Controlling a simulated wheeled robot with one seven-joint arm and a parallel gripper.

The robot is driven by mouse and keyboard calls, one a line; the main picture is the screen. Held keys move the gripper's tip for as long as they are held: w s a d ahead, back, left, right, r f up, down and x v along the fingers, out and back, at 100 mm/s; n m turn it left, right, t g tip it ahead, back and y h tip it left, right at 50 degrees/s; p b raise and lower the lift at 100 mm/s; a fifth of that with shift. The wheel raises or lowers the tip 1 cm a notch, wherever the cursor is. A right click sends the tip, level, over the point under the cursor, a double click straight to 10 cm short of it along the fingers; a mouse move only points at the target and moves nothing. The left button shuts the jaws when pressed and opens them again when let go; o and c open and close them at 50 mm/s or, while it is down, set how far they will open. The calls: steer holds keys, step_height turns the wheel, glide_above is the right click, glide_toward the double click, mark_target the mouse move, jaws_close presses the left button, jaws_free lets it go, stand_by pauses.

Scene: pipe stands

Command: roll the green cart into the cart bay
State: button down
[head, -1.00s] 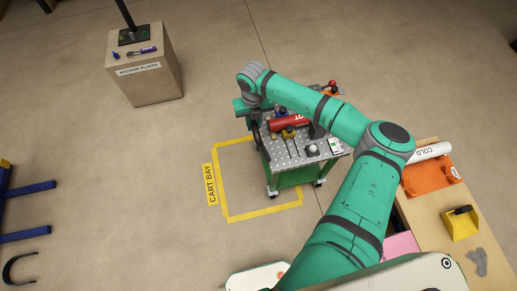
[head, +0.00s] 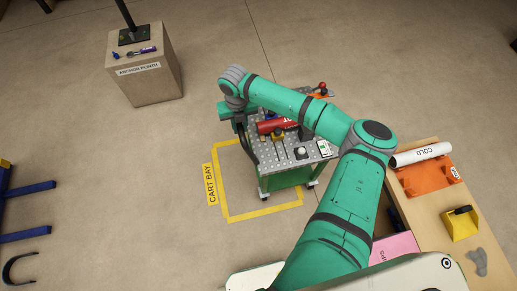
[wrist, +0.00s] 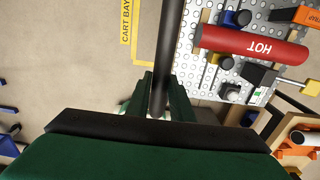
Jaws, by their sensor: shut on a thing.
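The green cart (head: 288,178) has a grey perforated top and stands on small wheels. In the head view it stands partly over the cart bay (head: 265,212), a yellow taped outline on the floor. The cart's right side lies outside the tape. My gripper (wrist: 158,105) is shut on the cart's dark handle bar (wrist: 170,45), which also shows at the cart's left side in the head view (head: 250,147). My arm hides part of the cart's top and its far right corner.
The cart carries a red pipe marked HOT (wrist: 250,45) and several small fittings. A wooden bench (head: 458,190) with a white COLD pipe (head: 420,155) stands at right. The anchor plinth (head: 148,80) is at upper left.

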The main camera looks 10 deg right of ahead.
steer(key=shift+a, duration=1.45)
steer(key=shift+d, duration=0.1)
